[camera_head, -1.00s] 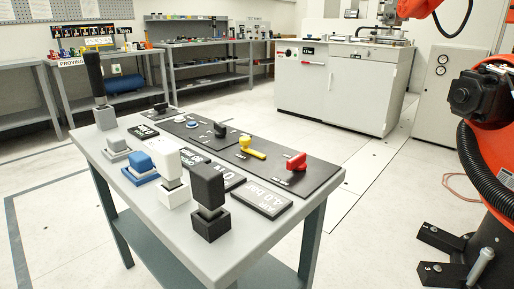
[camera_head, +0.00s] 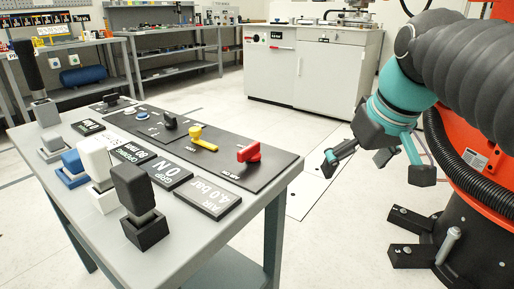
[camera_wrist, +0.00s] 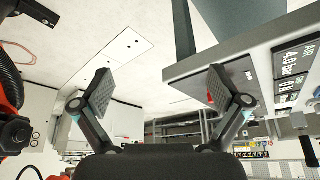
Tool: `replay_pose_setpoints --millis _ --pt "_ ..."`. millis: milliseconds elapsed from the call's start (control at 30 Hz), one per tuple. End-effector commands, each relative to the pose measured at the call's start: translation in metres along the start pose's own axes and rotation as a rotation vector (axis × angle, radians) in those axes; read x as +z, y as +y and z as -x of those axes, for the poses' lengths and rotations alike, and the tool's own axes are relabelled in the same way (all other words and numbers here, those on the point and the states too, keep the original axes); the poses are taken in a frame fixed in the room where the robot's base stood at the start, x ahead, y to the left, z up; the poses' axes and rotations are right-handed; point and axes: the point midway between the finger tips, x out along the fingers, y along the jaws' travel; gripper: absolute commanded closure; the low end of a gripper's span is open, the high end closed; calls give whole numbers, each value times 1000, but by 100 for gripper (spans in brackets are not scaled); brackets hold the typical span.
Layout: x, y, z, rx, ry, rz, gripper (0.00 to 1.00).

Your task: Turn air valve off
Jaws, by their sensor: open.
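The red valve handle (camera_head: 249,152) sits near the right end of the dark panel (camera_head: 226,168) on the grey table. A small label beside it seems to read "AIR ON". My gripper (camera_head: 376,168) is open and empty, to the right of the table edge and apart from the handle. The panel (camera_wrist: 236,80) shows there behind the right finger.
A yellow lever (camera_head: 203,140) and a black knob (camera_head: 170,121) are left of the red handle. An "AIR 4.0 bar" display (camera_head: 208,199) lies in front. Upright black (camera_head: 134,187) and white (camera_head: 97,160) blocks stand at the near edge.

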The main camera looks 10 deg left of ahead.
Motion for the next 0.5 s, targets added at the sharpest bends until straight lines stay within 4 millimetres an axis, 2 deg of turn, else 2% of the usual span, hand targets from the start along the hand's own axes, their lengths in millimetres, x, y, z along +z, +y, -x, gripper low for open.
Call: replay_pose_setpoints --millis 33,200,300,500 --pt "-24 -8 2 -27 -5 58 2" --pt "-87 -38 14 -116 -19 253 2" --pt "-117 -58 19 -165 -23 366 2" --pt "-153 -90 23 -236 -25 537 2"
